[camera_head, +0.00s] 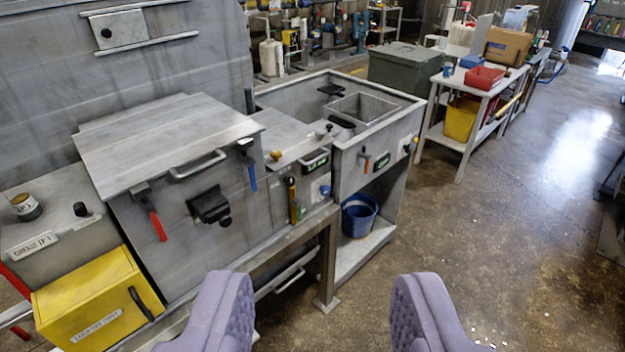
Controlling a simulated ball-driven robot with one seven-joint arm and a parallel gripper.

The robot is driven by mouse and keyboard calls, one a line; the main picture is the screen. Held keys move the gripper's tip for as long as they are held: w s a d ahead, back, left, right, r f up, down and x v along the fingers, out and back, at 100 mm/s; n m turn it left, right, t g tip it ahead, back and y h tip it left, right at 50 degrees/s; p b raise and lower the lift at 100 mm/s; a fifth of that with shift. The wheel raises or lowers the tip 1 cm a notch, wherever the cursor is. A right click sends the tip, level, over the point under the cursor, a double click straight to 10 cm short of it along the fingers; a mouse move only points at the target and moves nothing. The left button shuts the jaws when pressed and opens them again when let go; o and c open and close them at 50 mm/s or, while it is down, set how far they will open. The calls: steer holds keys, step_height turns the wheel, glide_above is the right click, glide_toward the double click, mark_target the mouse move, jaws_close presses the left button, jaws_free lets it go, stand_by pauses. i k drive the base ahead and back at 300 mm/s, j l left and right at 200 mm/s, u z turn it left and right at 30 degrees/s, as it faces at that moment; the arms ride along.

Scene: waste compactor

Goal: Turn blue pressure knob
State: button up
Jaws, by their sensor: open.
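A small blue knob (325,190) on a light plate sits on the front face of the grey metal compactor, near the middle of the view. It is small, so its turn position cannot be told. A blue-handled lever (250,172) hangs on the front to the left of it. My gripper (320,290) has two purple padded fingers spread wide at the bottom of the view, with nothing between them. It is nearer to the camera than the knob and apart from it, with the knob above the gap in the picture.
A red-handled lever (154,220) and a yellow box (98,300) are at the left. A blue bucket (358,216) stands on a low shelf right of the knob. A metal leg (327,262) stands below. A cart (465,140) is farther back. The floor at right is mostly clear.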

mark_target(326, 189)
steer(key=i+l+z, duration=0.2)
steer(key=i, duration=0.45)
steer(key=i+j+z, duration=0.15)
steer(key=i, duration=0.5)
steer(key=i+j+z, duration=0.2)
steer(key=i, duration=0.45)
steer(key=i+j+z, duration=0.2)
steer(key=i, duration=0.5)
steer(key=l, duration=0.1)
